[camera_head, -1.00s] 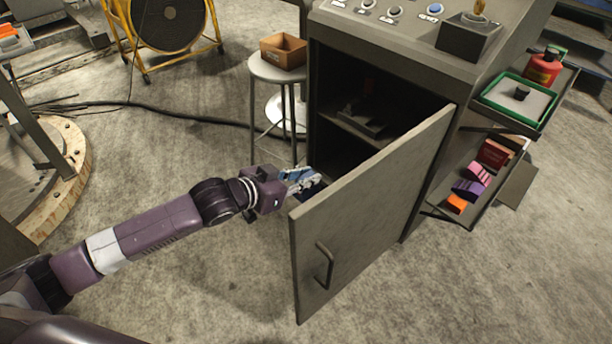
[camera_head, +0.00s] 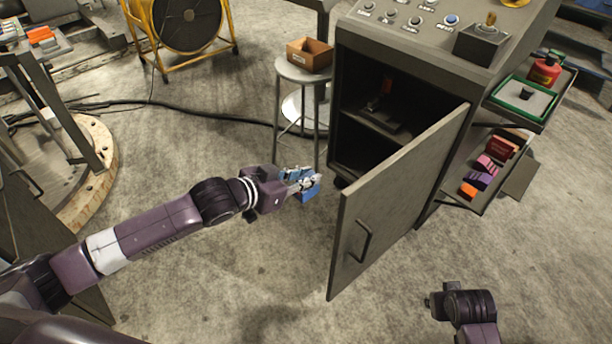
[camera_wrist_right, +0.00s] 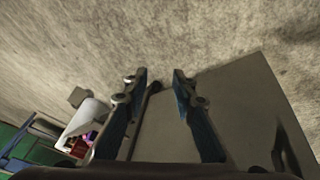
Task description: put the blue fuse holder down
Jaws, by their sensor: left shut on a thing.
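The blue fuse holder (camera_head: 312,193) is in the jaws of my left gripper (camera_head: 303,181). The gripper covers part of it. It is held over the open floor, to the left of the cabinet's open door (camera_head: 400,205), in the head view. My right gripper (camera_wrist_right: 158,82) is open and empty in the right wrist view, with its fingers apart in front of the grey door and floor. In the head view, part of my right arm (camera_head: 466,306) shows at the bottom right.
The grey cabinet (camera_head: 420,75) has a dark inside with a shelf (camera_head: 378,122). A round stool (camera_head: 292,72) with a wooden box (camera_head: 309,54) stands left of it. Side trays (camera_head: 522,101) hang at the right with coloured items. A black cable (camera_head: 200,113) crosses the floor.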

